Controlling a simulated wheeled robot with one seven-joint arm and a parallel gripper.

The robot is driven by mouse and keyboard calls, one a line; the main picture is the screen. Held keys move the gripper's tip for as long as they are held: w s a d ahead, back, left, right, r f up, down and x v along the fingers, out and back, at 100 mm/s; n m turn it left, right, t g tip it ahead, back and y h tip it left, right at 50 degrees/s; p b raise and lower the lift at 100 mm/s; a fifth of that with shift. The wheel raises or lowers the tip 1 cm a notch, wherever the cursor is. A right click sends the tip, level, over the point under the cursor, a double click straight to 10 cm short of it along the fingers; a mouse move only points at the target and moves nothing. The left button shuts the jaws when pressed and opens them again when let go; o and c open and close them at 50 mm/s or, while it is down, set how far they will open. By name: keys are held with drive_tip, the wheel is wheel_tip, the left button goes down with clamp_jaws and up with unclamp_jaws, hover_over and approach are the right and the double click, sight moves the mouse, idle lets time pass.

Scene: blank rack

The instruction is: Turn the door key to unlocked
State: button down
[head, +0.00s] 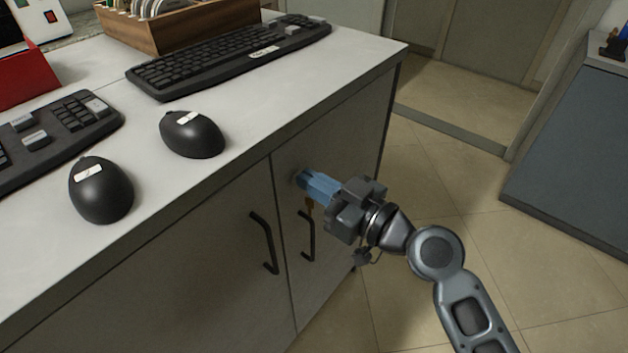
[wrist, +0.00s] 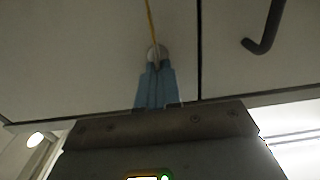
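My gripper (head: 304,180) has blue fingers and is up against the right cabinet door (head: 350,140), near its upper left corner. In the wrist view my gripper (wrist: 156,72) has its fingers close together at a round silver lock (wrist: 157,52). The fingers are shut on the door key, whose body is mostly hidden between them. A thin orange-yellow strip (wrist: 150,18) runs from the key. In the head view an orange-brown tag (head: 310,206) hangs just below the fingers. The key's exact angle cannot be told.
Dark bar handles stand on the left door (head: 264,243) and the right door (head: 308,236), the latter just below my gripper. The counter (head: 245,105) above holds keyboards (head: 230,60) and two black mice (head: 192,134). The tiled floor (head: 540,270) at right is clear.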

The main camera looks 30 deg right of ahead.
idle(0.4)
drive_tip(key=shift+w+d+f+m+p, duration=0.1)
drive_tip(key=shift+d+f+m+p, duration=0.2)
drive_tip(key=shift+m, duration=2.7)
drive_tip(key=shift+w+d+r+m+p, duration=0.1)
drive_tip(key=shift+m+p, duration=0.25)
drive_tip(key=shift+m, duration=2.65)
drive_tip(key=shift+w+d+f+m+p, duration=0.1)
drive_tip(key=shift+d+f+m+p, duration=0.2)
drive_tip(key=shift+m, duration=2.7)
drive_tip(key=shift+a, duration=0.1)
